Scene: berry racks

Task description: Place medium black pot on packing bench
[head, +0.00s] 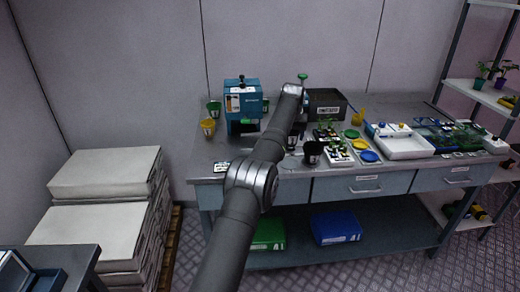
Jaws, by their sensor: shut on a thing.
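My arm reaches over the packing bench (222,158), a grey table with drawers. My gripper (299,132) points down above the bench, small and partly hidden behind my forearm. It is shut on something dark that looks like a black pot. A black pot (312,153) shows just below and right of the gripper, near the bench's front edge. Whether it touches the bench top, and where the fingers meet it, is too small to tell.
A blue machine (242,101), a yellow pot (208,128) and a green pot (214,108) stand left. A dark crate (326,103) is behind. Seedling trays, coloured lids and a white tray (405,147) fill the right. The bench's front left is fairly clear.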

